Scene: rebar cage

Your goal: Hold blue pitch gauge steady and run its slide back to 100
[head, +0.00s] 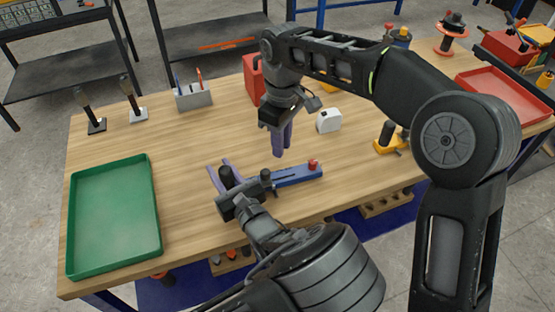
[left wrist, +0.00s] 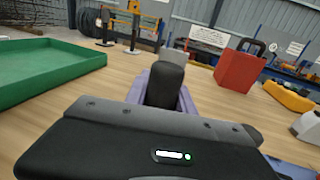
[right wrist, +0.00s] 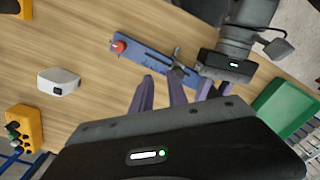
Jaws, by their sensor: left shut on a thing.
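The blue pitch gauge (head: 298,175) lies on the table, a flat bar with a red knob (head: 313,164) at its right end. It also shows in the right wrist view (right wrist: 148,62), with a small metal-and-dark slide piece (right wrist: 178,64) near my left gripper. My left gripper (head: 222,174) is shut on the gauge's black upright handle (left wrist: 165,84), seen between its purple fingers. It hides the gauge's left end. My right gripper (head: 283,140) is empty above the table behind the gauge, its fingers apart in the right wrist view (right wrist: 162,80). Scale marks are too small to read.
A green tray (head: 114,215) is at the left. A white tape-measure-like box (head: 328,121), a yellow tool (head: 391,140) and a red tray (head: 507,92) are to the right. A pen holder (head: 194,97) and red container (head: 254,78) stand behind. The table's middle left is clear.

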